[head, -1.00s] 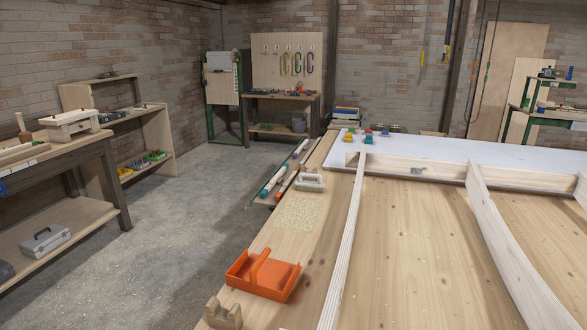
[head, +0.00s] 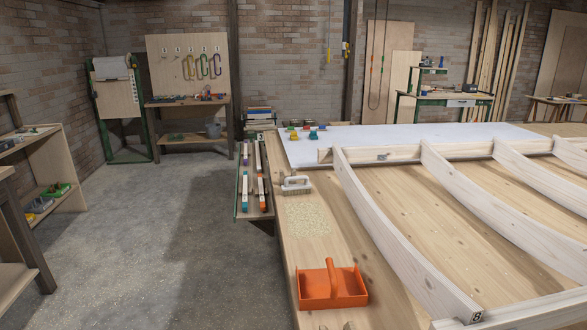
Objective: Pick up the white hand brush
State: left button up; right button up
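The white hand brush (head: 296,182) lies on the left part of the wooden workbench (head: 372,305) in the head view. It has a pale handle on top and bristles facing down. It sits just beyond a patch of sawdust (head: 307,219) and left of the wooden frame (head: 385,225). An orange dustpan (head: 332,288) with an upright handle is on the bench nearer to me. Neither of my grippers shows in the head view.
A side rack with long coloured-end bars (head: 252,185) runs along the bench's left edge beside the brush. Small coloured clamps (head: 304,131) sit on the white board (head: 430,137) behind. The concrete floor (head: 165,235) left of the bench is open. Shelves (head: 60,170) stand at far left.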

aim_at(292, 190)
jog(key=i+j+z, duration=0.2)
jog(key=j, duration=0.25)
jog(key=j+z, duration=0.15)
jog(key=j, duration=0.3)
jog(key=i+j+z, duration=0.2)
jog(key=j, duration=0.3)
jog(key=k, duration=0.1)
